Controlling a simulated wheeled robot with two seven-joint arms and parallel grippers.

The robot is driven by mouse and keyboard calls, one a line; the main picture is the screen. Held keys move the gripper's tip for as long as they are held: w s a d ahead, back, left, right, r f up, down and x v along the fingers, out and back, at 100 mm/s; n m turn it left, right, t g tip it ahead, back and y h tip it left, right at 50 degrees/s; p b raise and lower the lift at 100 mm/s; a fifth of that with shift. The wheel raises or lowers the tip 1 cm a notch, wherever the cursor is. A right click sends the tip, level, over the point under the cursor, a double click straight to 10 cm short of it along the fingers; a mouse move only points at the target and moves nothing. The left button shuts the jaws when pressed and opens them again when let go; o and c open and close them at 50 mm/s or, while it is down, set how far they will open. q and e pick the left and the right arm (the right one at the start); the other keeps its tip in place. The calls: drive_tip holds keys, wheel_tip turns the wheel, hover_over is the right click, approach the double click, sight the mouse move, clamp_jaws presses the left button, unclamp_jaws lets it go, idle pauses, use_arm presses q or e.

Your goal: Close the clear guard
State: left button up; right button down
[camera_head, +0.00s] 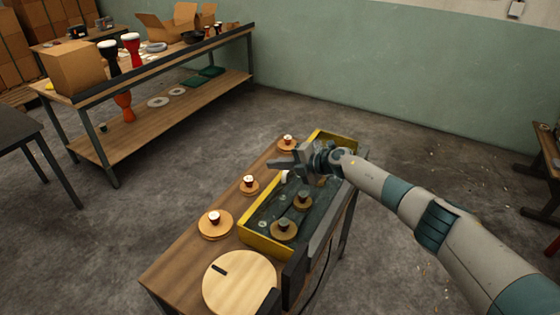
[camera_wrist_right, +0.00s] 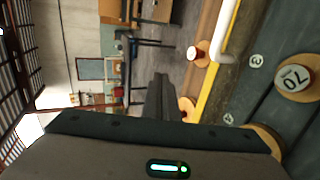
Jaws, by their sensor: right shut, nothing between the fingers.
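A yellow-edged box (camera_head: 262,245) with a dark green inside lies on the work table. Small round weights stand in it, one of them (camera_head: 284,230) at the near end. I cannot clearly make out the clear guard or its angle. A white bar (camera_wrist_right: 228,28), perhaps its handle, runs beside the yellow edge (camera_wrist_right: 212,88) in the right wrist view; its white end (camera_head: 284,176) shows by my right gripper in the head view. My right gripper (camera_head: 276,164) is shut and empty above the box's far left edge. My left gripper is out of view.
Wooden discs with small red-and-white pieces, one of them (camera_head: 215,224), line the table's left side. A round wooden board (camera_head: 240,284) lies at the near end. A shelf bench (camera_head: 160,110) with goblet drums and boxes stands back left. Open floor surrounds the table.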

drive_tip(key=shift+g+h, duration=0.5)
drive_tip(key=shift+h, duration=0.3)
drive_tip(key=f+b, duration=0.1)
drive_tip(key=f, duration=0.1)
drive_tip(key=w+a+f+b, duration=0.1)
drive_tip(key=f, duration=0.2)
drive_tip(key=a+f+b, duration=0.1)
drive_tip(key=f+b, duration=0.1)
drive_tip(key=shift+w+a+f, duration=0.2)
drive_tip(key=shift+w+f, duration=0.05)
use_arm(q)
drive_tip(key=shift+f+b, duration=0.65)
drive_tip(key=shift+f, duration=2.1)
use_arm(e)
drive_tip(key=shift+w+a+f, duration=0.1)
drive_tip(key=shift+f, duration=0.6)
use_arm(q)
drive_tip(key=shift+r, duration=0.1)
use_arm(e)
drive_tip(key=shift+r, duration=0.1)
